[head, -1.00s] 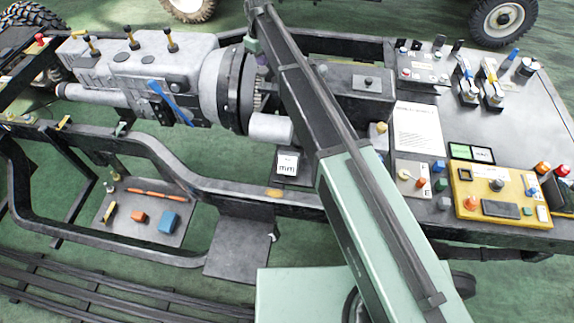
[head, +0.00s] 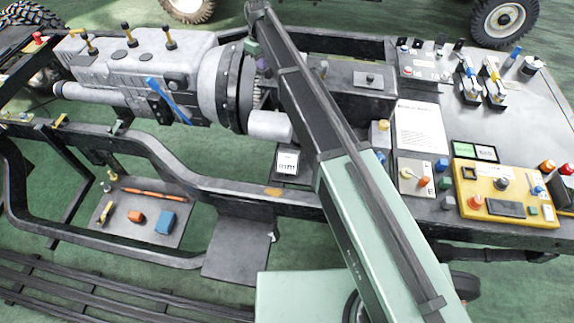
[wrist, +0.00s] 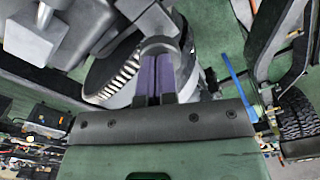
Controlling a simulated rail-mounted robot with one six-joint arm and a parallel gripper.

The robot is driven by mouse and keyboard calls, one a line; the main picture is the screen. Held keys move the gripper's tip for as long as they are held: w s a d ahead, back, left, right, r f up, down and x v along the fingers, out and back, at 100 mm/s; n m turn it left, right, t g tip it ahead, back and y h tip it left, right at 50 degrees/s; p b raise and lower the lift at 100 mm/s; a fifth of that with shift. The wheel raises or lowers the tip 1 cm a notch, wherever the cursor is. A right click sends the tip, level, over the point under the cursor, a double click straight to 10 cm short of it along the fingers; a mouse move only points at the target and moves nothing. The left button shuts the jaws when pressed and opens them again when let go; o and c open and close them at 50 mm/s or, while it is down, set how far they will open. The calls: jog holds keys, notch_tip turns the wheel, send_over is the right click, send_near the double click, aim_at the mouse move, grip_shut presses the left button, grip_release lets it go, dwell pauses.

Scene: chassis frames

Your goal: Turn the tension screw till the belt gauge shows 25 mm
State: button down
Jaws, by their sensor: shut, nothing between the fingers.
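The belt gauge appears to be a small white display (head: 288,160) marked "mm", beside the frame rail in the head view; its number is too small to read. My gripper (wrist: 157,75) shows purple fingers in the wrist view, closed together with nothing between them. A grey rounded part (wrist: 158,44) lies just beyond the fingertips; I cannot tell whether they touch it or whether it is the tension screw. In the head view my fingers (head: 262,62) are mostly hidden by my arm, close to the toothed ring of the engine.
The grey engine (head: 140,70) with a blue strap fills the left of the chassis. A bench top on the right holds a paper sheet (head: 419,128), a small screen (head: 474,151) and a yellow control panel (head: 506,195). A tray (head: 185,228) with loose parts sits lower left.

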jog(key=shift+f+b, duration=0.5)
jog(key=shift+f, duration=0.15)
notch_tip(320, 180, up, 8)
jog(key=p, duration=0.8)
jog(key=shift+f, duration=0.1)
jog(key=s+d+f+m+b, duration=0.1)
jog(key=s+d+m, duration=0.2)
jog(key=s+d, duration=0.5)
jog(key=s+d+f+m+b, duration=0.2)
jog(key=s+d, duration=0.6)
jog(key=s, duration=0.8)
jog(key=s+d+f+m+b, duration=0.1)
jog(key=s+d+m, duration=0.3)
jog(key=s+d, duration=0.4)
jog(key=s, duration=0.5)
jog(key=shift+f+m, duration=0.15)
jog(key=shift+m, duration=0.25)
jog(key=c, duration=1.8)
grip_release()
jog(key=shift+c, duration=0.2)
